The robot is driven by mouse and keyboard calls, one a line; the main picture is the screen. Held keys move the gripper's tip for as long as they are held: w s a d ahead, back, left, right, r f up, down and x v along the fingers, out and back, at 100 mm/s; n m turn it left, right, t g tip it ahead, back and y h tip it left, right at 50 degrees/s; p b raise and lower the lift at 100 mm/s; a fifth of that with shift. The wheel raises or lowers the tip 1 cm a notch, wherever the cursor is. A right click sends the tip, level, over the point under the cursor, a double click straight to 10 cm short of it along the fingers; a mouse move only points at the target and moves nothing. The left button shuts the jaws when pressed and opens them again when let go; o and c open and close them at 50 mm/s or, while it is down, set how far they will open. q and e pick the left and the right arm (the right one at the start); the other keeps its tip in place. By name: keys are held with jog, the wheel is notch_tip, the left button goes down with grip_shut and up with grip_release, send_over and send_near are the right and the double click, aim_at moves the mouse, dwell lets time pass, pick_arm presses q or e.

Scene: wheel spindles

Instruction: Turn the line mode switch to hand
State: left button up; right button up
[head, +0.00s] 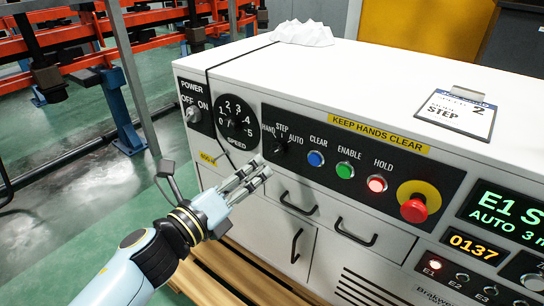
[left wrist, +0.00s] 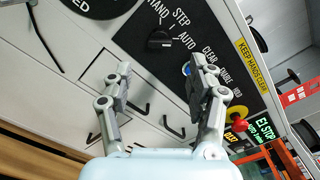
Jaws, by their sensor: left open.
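The line mode switch (head: 281,146) is a small black knob on the black panel, with HAND at its left, STEP above and AUTO at its right. It also shows in the left wrist view (left wrist: 160,40), beyond the fingertips. I cannot tell surely which label its pointer faces. My left gripper (head: 261,169) is open and empty, just below and left of the switch in the head view and apart from it. In the left wrist view my left gripper (left wrist: 160,68) has its fingers spread to either side below the knob. My right gripper is not in view.
The SPEED dial (head: 237,122) and POWER switch (head: 193,114) are left of the mode switch. Blue CLEAR (head: 316,158), green ENABLE (head: 345,170) and red HOLD (head: 377,183) buttons and a red emergency stop (head: 414,208) are to its right. Drawer handles (head: 298,203) stick out below.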

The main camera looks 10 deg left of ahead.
aim_at(274, 153)
pick_arm(q)
jog(key=x, duration=0.8)
jog(key=shift+w+d+b, duration=0.1)
jog(key=shift+w+b, duration=0.15)
jog(key=shift+b, duration=0.15)
jog(key=shift+c, duration=0.2)
jog(key=c, duration=1.1)
